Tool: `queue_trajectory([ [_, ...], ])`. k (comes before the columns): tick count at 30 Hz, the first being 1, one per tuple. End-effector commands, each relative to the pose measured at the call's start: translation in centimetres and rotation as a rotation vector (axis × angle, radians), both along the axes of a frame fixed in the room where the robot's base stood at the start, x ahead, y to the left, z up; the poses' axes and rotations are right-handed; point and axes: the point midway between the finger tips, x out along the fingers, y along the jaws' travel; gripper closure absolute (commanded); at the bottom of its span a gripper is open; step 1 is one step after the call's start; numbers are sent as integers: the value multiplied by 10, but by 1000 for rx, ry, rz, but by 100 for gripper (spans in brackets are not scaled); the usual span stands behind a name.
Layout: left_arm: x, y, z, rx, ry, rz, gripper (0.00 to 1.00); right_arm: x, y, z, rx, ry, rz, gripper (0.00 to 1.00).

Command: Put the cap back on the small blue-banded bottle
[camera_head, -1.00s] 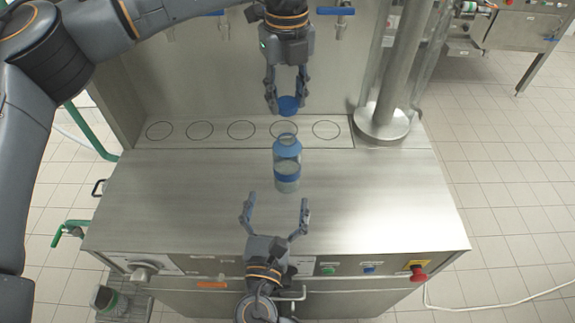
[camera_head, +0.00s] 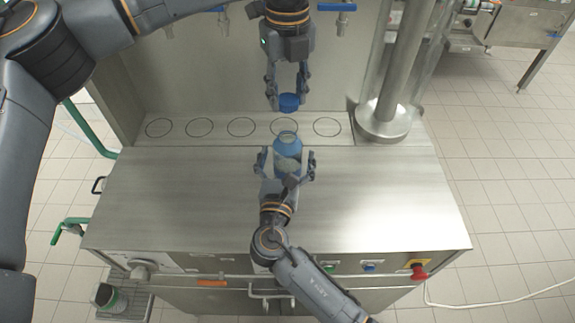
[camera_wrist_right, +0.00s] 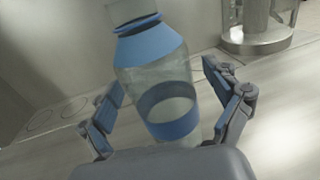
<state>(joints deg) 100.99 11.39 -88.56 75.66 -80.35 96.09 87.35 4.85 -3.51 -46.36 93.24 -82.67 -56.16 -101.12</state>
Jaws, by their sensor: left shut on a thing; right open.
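The small blue-banded bottle (camera_head: 288,146) stands on the steel worktop without a cap on its open neck. In the right wrist view the clear bottle (camera_wrist_right: 155,75) has a blue shoulder and a blue band lower down. My right gripper (camera_head: 287,158) is open, with one finger on each side of the bottle; I cannot see contact. In the right wrist view both fingers of the right gripper (camera_wrist_right: 168,105) flank it. My left gripper (camera_head: 287,95) is shut on the blue cap (camera_head: 289,103) and holds it above and behind the bottle.
The steel worktop (camera_head: 170,200) is clear to both sides of the bottle. Behind it is a strip with several marked circles (camera_head: 199,127). A vertical steel column (camera_head: 385,115) stands at the back right. A red button (camera_head: 418,273) is on the front panel.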

Motion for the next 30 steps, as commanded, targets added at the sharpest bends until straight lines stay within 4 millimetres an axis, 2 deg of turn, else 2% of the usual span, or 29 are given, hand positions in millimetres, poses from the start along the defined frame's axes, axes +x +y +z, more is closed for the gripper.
queue_trajectory([
  [8,0,0,0,0,0,0,72,1,0,0,1,0,0,10],
  [18,0,0,0,0,0,0,72,1,0,0,1,0,0,80],
  [20,0,0,0,0,0,0,72,1,0,0,1,0,0,92],
  [21,0,0,0,0,0,0,72,1,0,0,1,0,0,95],
  [26,0,0,-9,0,2,0,72,1,0,0,0,0,0,95],
  [30,0,0,-29,1,5,-1,72,1,0,0,0,0,0,95],
])
